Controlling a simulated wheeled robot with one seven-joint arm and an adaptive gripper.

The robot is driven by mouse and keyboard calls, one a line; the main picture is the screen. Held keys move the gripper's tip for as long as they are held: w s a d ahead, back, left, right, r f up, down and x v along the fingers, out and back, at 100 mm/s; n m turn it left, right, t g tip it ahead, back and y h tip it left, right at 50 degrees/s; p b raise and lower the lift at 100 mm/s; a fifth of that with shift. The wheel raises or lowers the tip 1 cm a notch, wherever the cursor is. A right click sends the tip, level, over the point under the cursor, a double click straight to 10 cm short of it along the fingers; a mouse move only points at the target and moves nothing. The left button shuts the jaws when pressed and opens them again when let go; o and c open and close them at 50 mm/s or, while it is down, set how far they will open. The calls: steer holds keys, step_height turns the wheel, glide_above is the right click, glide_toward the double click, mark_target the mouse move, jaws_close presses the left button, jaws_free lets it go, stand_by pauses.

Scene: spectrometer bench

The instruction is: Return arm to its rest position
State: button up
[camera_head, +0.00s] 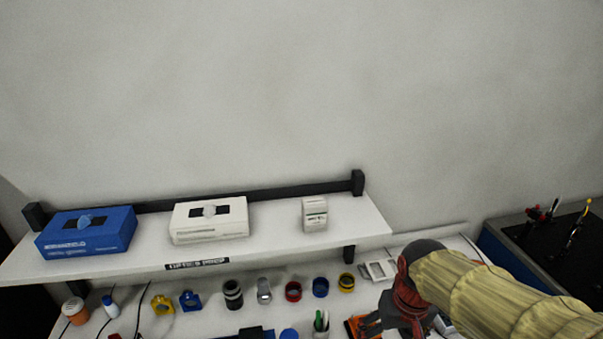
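My arm, in a pale yellow ribbed cover, reaches in from the lower right of the head view. It ends in a dark grey and red wrist. My gripper (368,322) is at the bottom edge, over the right part of the white bench (210,287). It is close to an orange and dark item (353,326); I cannot tell whether they touch. The fingers are small, dark and partly cut off, so I cannot tell whether they are open or shut.
A white shelf (120,266) holds a blue tissue box (88,233), a white box (209,220) and a small white device (315,214). Below stand several coloured rings, bottles and a pen cup (321,325). A dark-topped blue cabinet (540,240) is at right. The wall above is clear.

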steer(key=s+r+t+b, duration=0.4)
steer(key=s+r, duration=0.1)
steer(key=s, duration=0.3)
steer(key=shift+s+r, duration=0.15)
steer(key=shift+r, duration=0.15)
steer(key=shift+f, duration=0.1)
stand_by(0.6)
